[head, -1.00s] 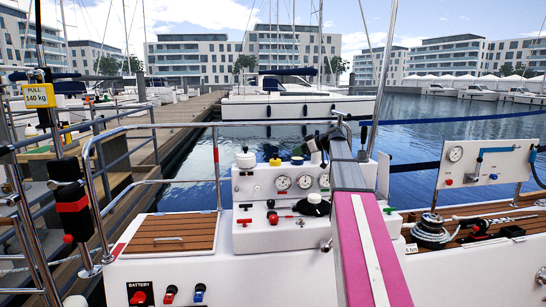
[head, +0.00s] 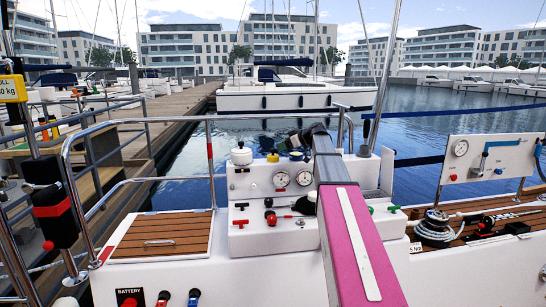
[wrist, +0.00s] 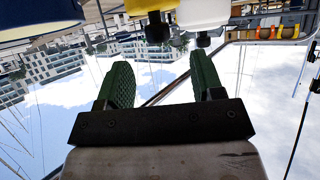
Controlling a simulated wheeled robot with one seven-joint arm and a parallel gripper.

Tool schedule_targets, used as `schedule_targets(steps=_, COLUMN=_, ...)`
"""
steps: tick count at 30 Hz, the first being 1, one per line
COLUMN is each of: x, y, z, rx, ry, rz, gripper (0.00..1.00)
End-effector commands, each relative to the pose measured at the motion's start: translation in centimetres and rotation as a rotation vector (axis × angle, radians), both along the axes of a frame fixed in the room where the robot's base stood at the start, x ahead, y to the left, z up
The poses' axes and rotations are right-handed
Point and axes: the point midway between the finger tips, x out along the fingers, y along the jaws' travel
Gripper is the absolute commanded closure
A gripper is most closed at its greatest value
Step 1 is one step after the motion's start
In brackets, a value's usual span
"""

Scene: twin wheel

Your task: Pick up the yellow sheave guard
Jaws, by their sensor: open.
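The yellow sheave guard (head: 273,157), as I take it, is a small yellow piece with a dark knob. It stands on top of the white console, between a white knobbed pot (head: 241,154) and a blue-and-white round piece (head: 296,156). The wrist view looks inverted; there the yellow piece (wrist: 146,5) is cut off by the top edge, beside the white one (wrist: 204,13). My gripper (wrist: 160,62) has its two green fingers apart with nothing between them. The yellow piece lies beyond the fingertips, apart from them. In the head view my arm partly hides my gripper.
The white console (head: 250,205) has gauges, coloured knobs and levers on its front. A metal rail (head: 150,120) runs at the left and behind it. A slanted stay rises at the right, near a second gauge panel (head: 487,160). A blue round object (wrist: 25,18) is close in the wrist view.

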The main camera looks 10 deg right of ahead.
Motion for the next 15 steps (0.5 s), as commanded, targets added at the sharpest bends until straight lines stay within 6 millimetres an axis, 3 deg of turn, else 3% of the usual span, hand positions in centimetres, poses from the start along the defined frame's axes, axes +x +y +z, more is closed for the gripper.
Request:
schedule_targets(steps=9, x=2.3, y=2.9, z=-1.8, rx=0.000, ry=0.001, rz=0.002, gripper=0.39)
schedule_targets(steps=15, x=2.6, y=3.5, z=-2.1, rx=0.000, ry=0.000, rz=-0.001, gripper=0.39)
